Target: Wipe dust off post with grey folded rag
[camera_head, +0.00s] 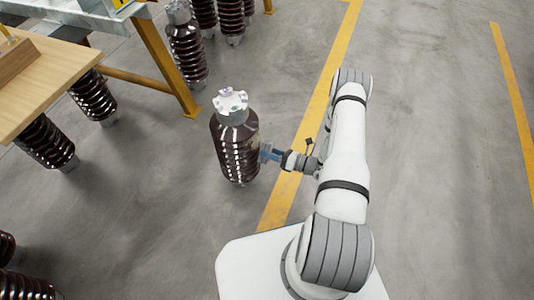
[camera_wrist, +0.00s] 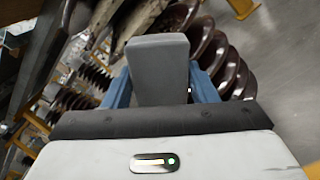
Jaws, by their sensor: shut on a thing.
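The post is a dark brown ribbed insulator (camera_head: 235,150) with a pale metal cap, upright on the floor left of my arm in the head view. Its glossy ribs also show behind the rag in the wrist view (camera_wrist: 235,75). A pale, dusty-looking patch (camera_wrist: 127,20) shows at the top of the wrist view. My gripper (camera_head: 268,153), with blue fingers, is at the right side of the post, about mid-height. It is shut on the grey folded rag (camera_wrist: 158,68), which stands up between the fingers. I cannot tell whether the rag touches the post.
A wooden-topped table (camera_head: 60,80) is at the left, with several similar insulators below it. A steel bench with a yellow leg (camera_head: 165,65) and more insulators (camera_head: 187,50) stand behind. Yellow floor lines (camera_head: 318,110) cross grey floor. The floor at right is clear.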

